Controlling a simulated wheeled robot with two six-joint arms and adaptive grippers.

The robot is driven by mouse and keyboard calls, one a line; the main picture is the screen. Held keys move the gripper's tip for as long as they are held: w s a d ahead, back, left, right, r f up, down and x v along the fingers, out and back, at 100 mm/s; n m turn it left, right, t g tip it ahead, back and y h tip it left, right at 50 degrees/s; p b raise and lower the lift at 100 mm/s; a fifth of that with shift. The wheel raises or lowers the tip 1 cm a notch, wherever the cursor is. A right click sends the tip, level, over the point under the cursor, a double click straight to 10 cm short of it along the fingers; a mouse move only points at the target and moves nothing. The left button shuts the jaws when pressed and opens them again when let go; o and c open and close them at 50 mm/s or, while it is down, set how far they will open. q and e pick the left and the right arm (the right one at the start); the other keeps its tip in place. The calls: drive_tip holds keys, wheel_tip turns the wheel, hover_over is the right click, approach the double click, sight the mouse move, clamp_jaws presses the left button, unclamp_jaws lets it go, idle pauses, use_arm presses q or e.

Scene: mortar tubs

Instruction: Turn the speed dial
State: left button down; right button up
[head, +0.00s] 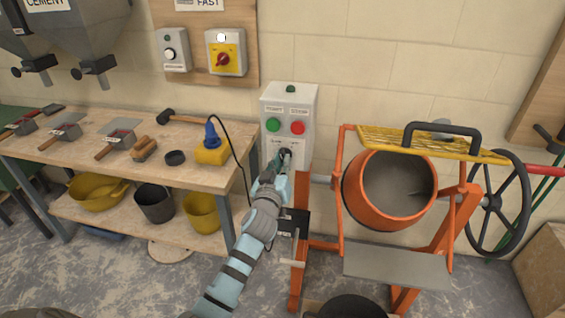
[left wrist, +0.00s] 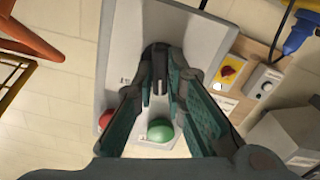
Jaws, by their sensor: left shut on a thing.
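The speed dial (head: 287,153) is a small black knob low on the front of a light grey control box (head: 302,97). The box carries a green button (head: 273,125) and a red button (head: 298,128) above the dial. My left gripper (head: 282,160) is at the dial, with its fingers shut on it. In the left wrist view the dial (left wrist: 160,82) shows between the two fingers, partly hidden by them. The green button also shows there (left wrist: 160,130). The dial's exact setting is too small to read. My right gripper is in neither view.
An orange mixer (head: 390,190) with a yellow grate (head: 410,143) and a black handwheel (head: 497,203) stands right of the box. A workbench (head: 100,175) with trowels and tubs stands left. A switch panel (head: 205,85) and a FAST sign (head: 207,4) are on the wall above.

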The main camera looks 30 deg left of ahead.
use_arm(q)
drive_tip(key=m+p, duration=0.2)
drive_tip(key=m, duration=0.8)
drive_tip(key=shift+f+m, duration=0.1)
drive_tip(key=shift+m, duration=0.2)
idle(0.4)
drive_tip(key=c, duration=1.6)
unclamp_jaws()
drive_tip(key=shift+c, duration=0.2)
drive_tip(key=shift+s+d, duration=0.1)
drive_tip(key=v, duration=1.1)
drive_tip(key=shift+s, duration=0.4)
